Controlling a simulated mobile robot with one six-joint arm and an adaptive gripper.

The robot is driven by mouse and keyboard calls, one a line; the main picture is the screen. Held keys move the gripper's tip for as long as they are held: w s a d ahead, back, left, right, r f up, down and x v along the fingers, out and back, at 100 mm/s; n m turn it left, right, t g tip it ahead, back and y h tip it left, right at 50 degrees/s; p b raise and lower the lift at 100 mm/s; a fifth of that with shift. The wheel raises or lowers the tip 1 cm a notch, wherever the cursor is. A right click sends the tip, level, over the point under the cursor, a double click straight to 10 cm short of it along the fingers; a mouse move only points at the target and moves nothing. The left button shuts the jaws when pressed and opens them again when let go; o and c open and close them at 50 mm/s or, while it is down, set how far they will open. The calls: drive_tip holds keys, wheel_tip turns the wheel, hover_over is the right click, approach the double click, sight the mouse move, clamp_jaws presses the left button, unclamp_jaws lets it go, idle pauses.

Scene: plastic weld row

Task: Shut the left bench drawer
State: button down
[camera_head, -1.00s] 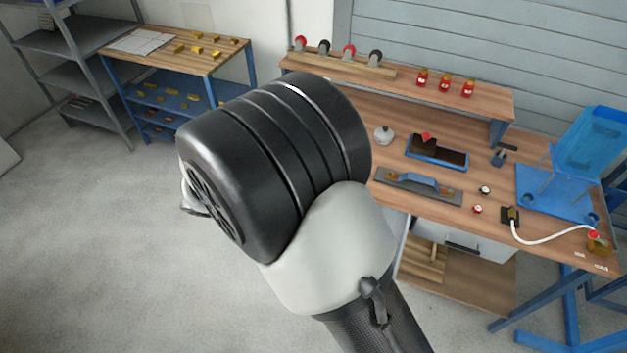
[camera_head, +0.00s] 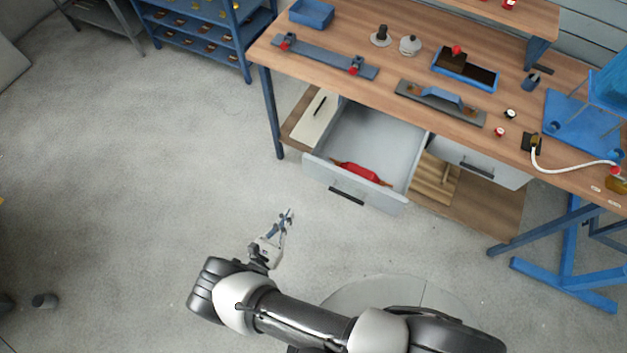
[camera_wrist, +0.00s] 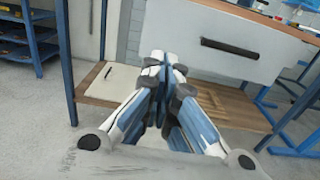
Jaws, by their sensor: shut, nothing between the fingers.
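The left bench drawer (camera_head: 315,172) is pulled well out from under the wooden bench, and a red object (camera_head: 360,173) lies inside it. Its front has a dark bar handle (camera_head: 346,196). My gripper (camera_head: 287,217) is shut and empty, in front of the drawer and to its lower left in the head view, apart from it. In the wrist view, my gripper's fingers (camera_wrist: 160,70) are together, and the pale drawer front (camera_wrist: 215,30) with its dark handle (camera_wrist: 230,48) stands beyond them to the upper right. The drawer's inside is hidden there.
The right bench drawer (camera_head: 478,163) looks shut. A lower wooden shelf (camera_head: 485,215) lies beneath it. A blue bench leg (camera_head: 270,110) stands left of the open drawer. Tools and trays cover the bench top (camera_head: 345,50).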

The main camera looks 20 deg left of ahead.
sight(313, 173)
drive_tip(key=w, duration=0.9)
drive_tip(key=w+d+b, duration=0.1)
drive_tip(key=w, duration=0.4)
drive_tip(key=shift+d, duration=0.1)
